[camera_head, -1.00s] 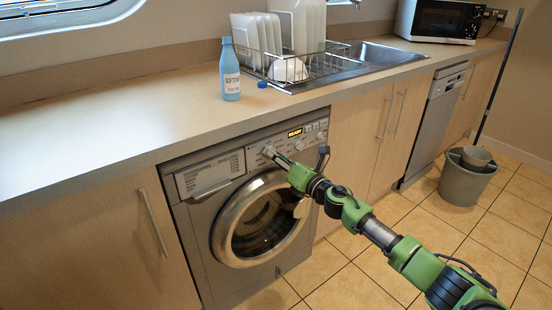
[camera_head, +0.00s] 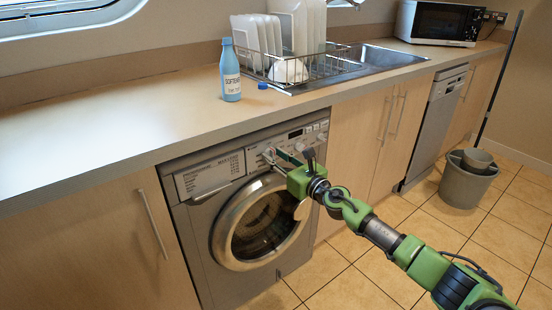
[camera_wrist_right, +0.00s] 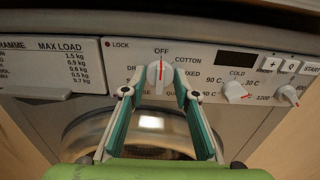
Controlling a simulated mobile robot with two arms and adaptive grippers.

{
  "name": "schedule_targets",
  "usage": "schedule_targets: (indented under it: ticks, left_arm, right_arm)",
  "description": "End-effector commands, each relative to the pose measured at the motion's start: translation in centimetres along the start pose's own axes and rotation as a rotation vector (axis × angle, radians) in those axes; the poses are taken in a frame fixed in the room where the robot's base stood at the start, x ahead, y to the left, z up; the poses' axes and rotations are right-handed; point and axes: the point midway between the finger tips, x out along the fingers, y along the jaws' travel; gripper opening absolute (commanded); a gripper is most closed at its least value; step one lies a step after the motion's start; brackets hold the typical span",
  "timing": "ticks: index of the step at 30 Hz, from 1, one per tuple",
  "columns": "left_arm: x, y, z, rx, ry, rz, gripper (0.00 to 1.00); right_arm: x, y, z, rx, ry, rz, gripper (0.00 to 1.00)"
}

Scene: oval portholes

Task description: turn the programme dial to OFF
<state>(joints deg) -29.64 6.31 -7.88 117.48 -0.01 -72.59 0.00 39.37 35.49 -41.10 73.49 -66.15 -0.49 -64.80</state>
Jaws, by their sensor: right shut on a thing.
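The programme dial (camera_wrist_right: 160,72) is a pale round knob on the washing machine's panel. In the wrist view its red pointer line points straight up at the printed OFF label (camera_wrist_right: 161,51). My right gripper (camera_wrist_right: 160,93) has a green finger on each side of the dial and is shut on it. In the head view the right gripper (camera_head: 271,158) reaches the panel from the lower right, and its tips partly cover the dial. The display window (camera_wrist_right: 236,60) is dark. My left gripper is not in view.
The round machine door (camera_head: 262,225) is below the gripper. Other knobs (camera_wrist_right: 235,92) and buttons (camera_wrist_right: 291,66) sit right of the dial. The worktop (camera_head: 110,120) overhangs the panel and holds a blue bottle (camera_head: 231,75).

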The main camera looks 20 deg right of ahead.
Motion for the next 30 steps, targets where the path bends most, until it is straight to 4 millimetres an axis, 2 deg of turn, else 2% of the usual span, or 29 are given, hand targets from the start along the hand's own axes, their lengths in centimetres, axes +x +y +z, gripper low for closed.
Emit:
schedule_targets:
  ticks: [14, 15, 17, 30]
  left_arm:
    - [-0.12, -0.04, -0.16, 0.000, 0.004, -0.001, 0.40]
    - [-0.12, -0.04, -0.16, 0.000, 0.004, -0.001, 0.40]
    - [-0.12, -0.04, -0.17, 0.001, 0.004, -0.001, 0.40]
    - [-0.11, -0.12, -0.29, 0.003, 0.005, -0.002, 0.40]
  right_arm:
    - [-0.03, 0.04, -0.19, -0.018, 0.003, 0.001, 0.06]
    - [-0.03, 0.04, -0.18, -0.018, 0.003, 0.001, 0.30]
    - [-0.03, 0.03, -0.18, -0.018, 0.003, 0.001, 0.44]
    - [-0.45, -0.08, -0.05, -0.017, 0.001, 0.000, 0.44]
